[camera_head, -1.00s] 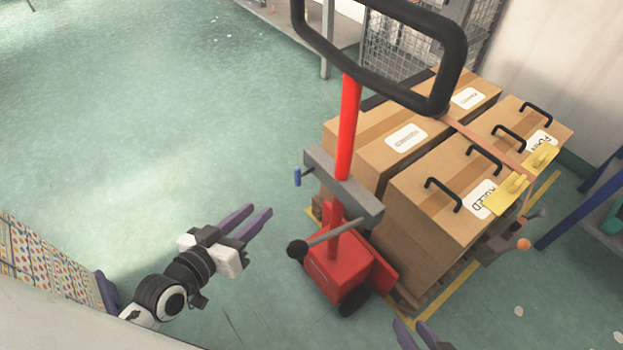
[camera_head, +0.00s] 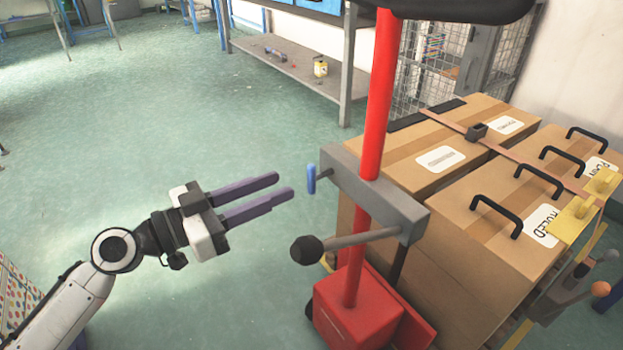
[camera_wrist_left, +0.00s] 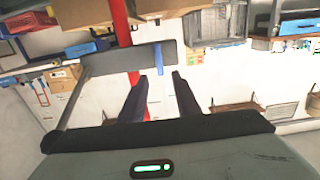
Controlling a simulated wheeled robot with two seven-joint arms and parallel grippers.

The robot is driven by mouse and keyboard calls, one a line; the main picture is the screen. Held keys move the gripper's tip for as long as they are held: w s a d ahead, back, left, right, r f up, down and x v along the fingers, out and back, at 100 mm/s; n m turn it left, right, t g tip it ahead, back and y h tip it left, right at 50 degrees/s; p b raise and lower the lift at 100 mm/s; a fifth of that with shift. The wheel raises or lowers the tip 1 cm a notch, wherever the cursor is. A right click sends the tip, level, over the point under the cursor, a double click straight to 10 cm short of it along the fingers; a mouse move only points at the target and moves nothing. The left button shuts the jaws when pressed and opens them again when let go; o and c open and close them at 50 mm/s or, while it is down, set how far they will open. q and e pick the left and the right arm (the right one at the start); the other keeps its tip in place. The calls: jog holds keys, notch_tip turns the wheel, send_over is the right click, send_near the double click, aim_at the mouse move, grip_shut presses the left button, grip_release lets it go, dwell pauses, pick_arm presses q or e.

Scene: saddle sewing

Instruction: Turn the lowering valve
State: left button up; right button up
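The red pallet truck has a red column (camera_head: 377,110) with a grey crossbar (camera_head: 375,195). A small upright blue handle (camera_head: 311,179), which looks like the lowering valve, sticks out from the crossbar's left end. A lever with a black ball (camera_head: 307,250) sticks out lower down. My left gripper (camera_head: 285,185) is open and empty just left of the blue handle, its purple fingers pointing at it. In the left wrist view the blue handle (camera_wrist_left: 158,58) shows ahead, between the two parted fingertips (camera_wrist_left: 159,76); no touch is seen. My right gripper is out of view.
Strapped cardboard boxes (camera_head: 470,215) with black handles stand to the right of the column. A black handlebar (camera_head: 450,8) crosses above. A grey shelf unit (camera_head: 290,65) stands at the back.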

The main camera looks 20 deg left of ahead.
aim_at(308, 174)
pick_arm(q)
jog(key=p+x, duration=0.1)
jog(key=x, duration=0.7)
jog(key=shift+w+d, duration=0.25)
jog(key=shift+w, duration=0.05)
grip_shut()
